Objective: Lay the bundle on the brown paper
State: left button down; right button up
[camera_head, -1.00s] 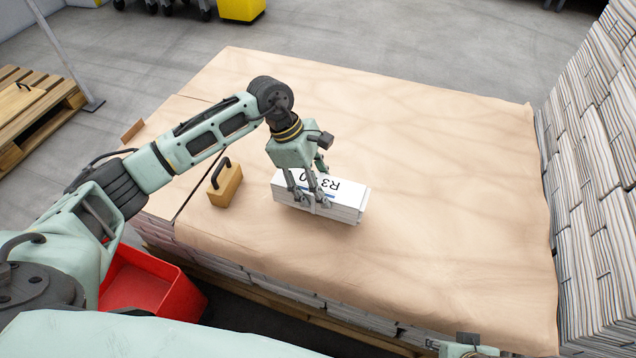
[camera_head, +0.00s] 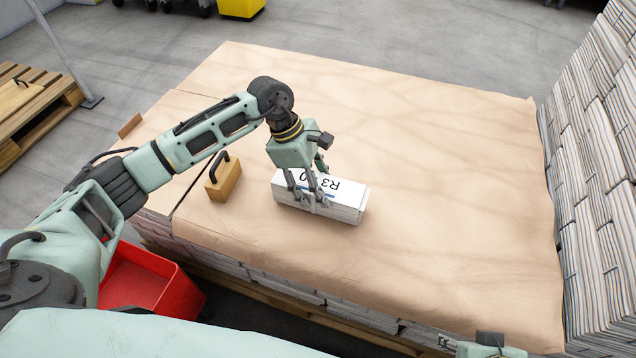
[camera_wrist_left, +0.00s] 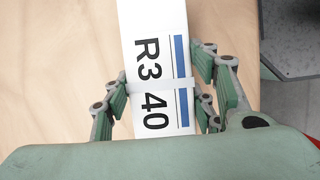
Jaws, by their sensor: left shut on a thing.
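The bundle (camera_head: 345,198) is a white, strapped stack with a top label that reads R3 40 in the left wrist view (camera_wrist_left: 152,50). My left gripper (camera_head: 308,200) is shut on the bundle, with its fingers on both long sides near the strap. The brown paper (camera_head: 430,180) covers the top of a wide stack. The bundle is over the paper; I cannot tell whether its underside touches it. My right gripper (camera_head: 490,345) shows only in part at the bottom edge, and its fingers cannot be made out.
A wooden block with a black handle (camera_head: 224,182) stands on the paper left of the bundle. A red bin (camera_head: 150,285) is at the lower left. Tall newspaper stacks (camera_head: 600,190) rise at the right. The paper's middle and far side are clear.

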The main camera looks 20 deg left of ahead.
pick_arm(q)
jog(key=shift+w+f+b, duration=0.1)
jog(key=shift+f+b, duration=0.3)
jog(key=shift+b, duration=0.1)
dwell(0.4)
